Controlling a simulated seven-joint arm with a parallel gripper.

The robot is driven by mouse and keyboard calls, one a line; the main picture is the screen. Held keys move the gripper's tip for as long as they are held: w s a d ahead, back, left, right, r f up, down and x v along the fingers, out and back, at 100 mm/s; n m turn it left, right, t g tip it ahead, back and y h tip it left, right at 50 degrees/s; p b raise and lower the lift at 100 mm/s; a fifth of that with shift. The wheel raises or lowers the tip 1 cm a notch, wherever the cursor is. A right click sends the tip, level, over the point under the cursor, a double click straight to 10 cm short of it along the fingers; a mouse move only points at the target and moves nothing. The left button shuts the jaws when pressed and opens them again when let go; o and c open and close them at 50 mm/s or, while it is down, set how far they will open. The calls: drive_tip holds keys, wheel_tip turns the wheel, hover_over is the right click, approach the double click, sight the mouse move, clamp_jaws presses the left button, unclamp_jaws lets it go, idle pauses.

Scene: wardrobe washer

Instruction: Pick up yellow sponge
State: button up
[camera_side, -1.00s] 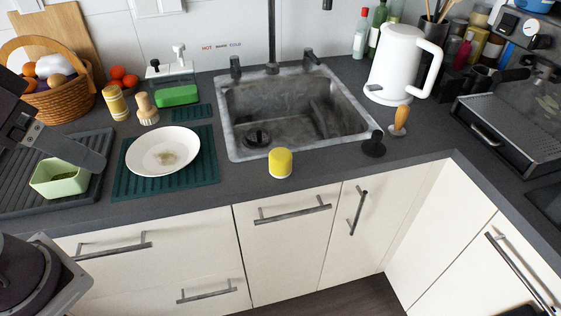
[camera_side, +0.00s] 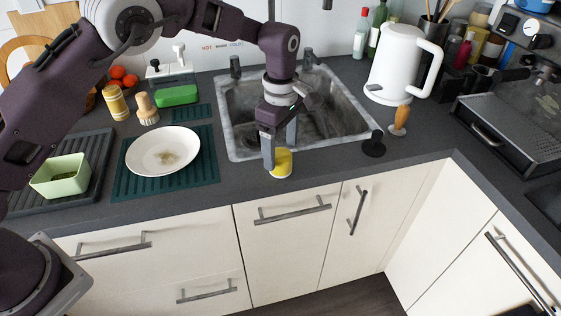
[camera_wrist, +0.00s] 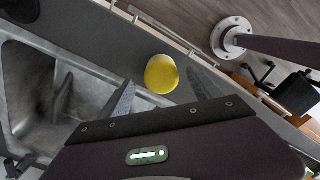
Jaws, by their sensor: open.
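The yellow sponge (camera_side: 283,166) is a short round cylinder standing on the dark counter in front of the sink, near the counter's front edge. My gripper (camera_side: 280,155) is pointing down just above and behind it, and one finger hides part of the sponge in the side view. In the wrist view the sponge (camera_wrist: 161,75) shows between and just past the fingertips. The gripper is open with nothing held; contact with the sponge cannot be told.
The sink (camera_side: 345,115) lies behind the gripper. A white plate (camera_side: 150,162) on a green mat (camera_side: 203,170) is to the left. A black stopper (camera_side: 374,147), a wooden-handled brush (camera_side: 400,120) and a white kettle (camera_side: 395,62) stand to the right. Counter beside the sponge is clear.

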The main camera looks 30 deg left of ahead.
sight(281, 153)
wheel_tip(281, 153, down, 4)
drive_tip(key=shift+s+f, duration=0.1)
drive_tip(key=shift+s, duration=0.05)
drive_tip(key=c, duration=1.4)
wheel_tip(281, 153, up, 10)
drive_tip(key=shift+r, duration=0.15)
drive_tip(key=o, duration=0.8)
drive_tip(key=c, duration=0.7)
drive_tip(key=shift+f, duration=5.1)
drive_tip(key=o, duration=1.3)
